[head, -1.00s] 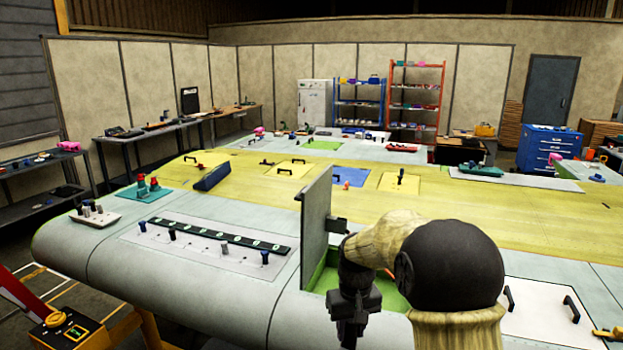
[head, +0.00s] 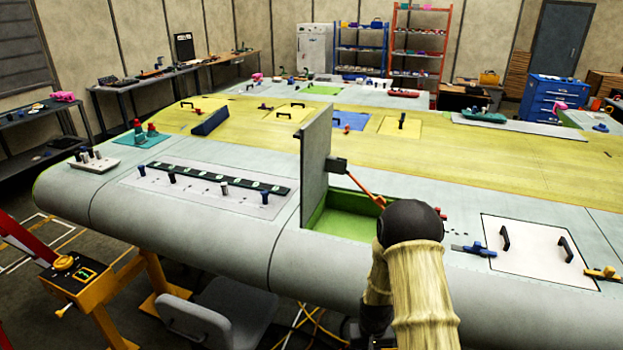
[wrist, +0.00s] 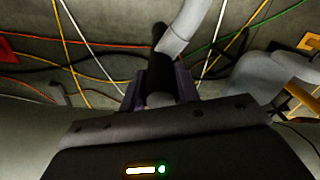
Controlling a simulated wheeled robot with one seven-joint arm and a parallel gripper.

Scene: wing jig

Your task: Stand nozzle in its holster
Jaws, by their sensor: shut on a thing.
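In the wrist view my gripper (wrist: 158,98) is shut on a dark, round-bodied piece that I take to be the nozzle (wrist: 160,72). A pale grey tube (wrist: 187,28) shows at its far end; I cannot tell whether it is joined to it. In the head view my arm hides the gripper and the nozzle, low at the wing's front edge. I cannot make out a holster for certain. A small black block (head: 337,165) sits on the upright grey panel (head: 315,170), with an orange rod or hose running from it behind my arm.
An open green-lined bay (head: 345,222) lies beside the panel. A white hatch with black handles (head: 525,250) is to the right. A grey chair (head: 235,310) and yellow stand (head: 90,285) stand before the wing. Loose cables (wrist: 75,60) cross the floor.

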